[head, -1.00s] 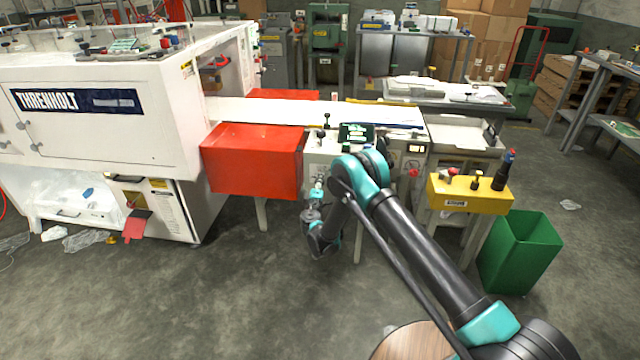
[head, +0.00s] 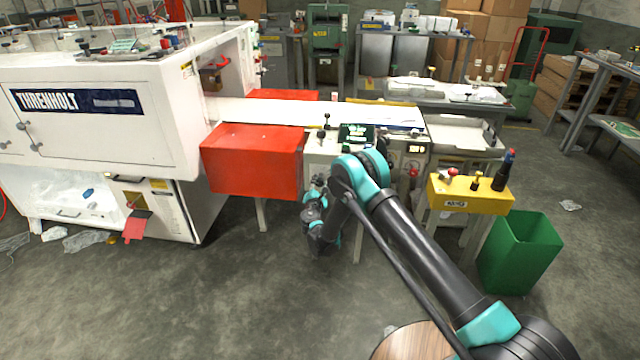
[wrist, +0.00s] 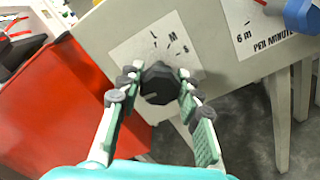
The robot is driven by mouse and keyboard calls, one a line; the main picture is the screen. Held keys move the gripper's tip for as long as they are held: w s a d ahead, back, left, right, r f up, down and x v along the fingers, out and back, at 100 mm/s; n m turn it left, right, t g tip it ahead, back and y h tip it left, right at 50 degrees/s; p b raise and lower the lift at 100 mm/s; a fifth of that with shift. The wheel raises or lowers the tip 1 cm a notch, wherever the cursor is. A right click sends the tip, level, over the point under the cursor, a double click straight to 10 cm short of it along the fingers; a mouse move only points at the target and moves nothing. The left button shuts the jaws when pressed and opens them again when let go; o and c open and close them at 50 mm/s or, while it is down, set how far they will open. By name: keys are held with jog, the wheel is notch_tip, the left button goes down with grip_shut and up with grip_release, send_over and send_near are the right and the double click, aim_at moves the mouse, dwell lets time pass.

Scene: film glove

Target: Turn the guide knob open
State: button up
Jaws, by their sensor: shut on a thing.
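The guide knob (wrist: 158,84) is a black faceted knob on a pale dial plate (wrist: 170,35) with the letters L, M and S, seen in the wrist view. My gripper (wrist: 157,88) is shut on the knob, with a finger on its left and right sides. A light pointer mark shows on the knob's face, toward the lower left. In the head view my gripper (head: 319,184) is at the front panel of the conveyor stand, right of the red guard. There my own arm hides the knob.
The red guard (head: 253,162) is close on the left, also in the wrist view (wrist: 60,110). A blue-topped knob (wrist: 300,15) by a "PER MINUTE" label is at upper right. The yellow control box (head: 468,196) and green bin (head: 520,252) stand right. Floor in front is clear.

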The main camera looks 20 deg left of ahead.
jog(key=shift+s+n, duration=0.1)
jog(key=shift+n, duration=1.4)
jog(key=o, duration=1.2)
jog(key=shift+c, duration=0.2)
jog(key=v, duration=0.7)
jog(key=shift+s, duration=0.2)
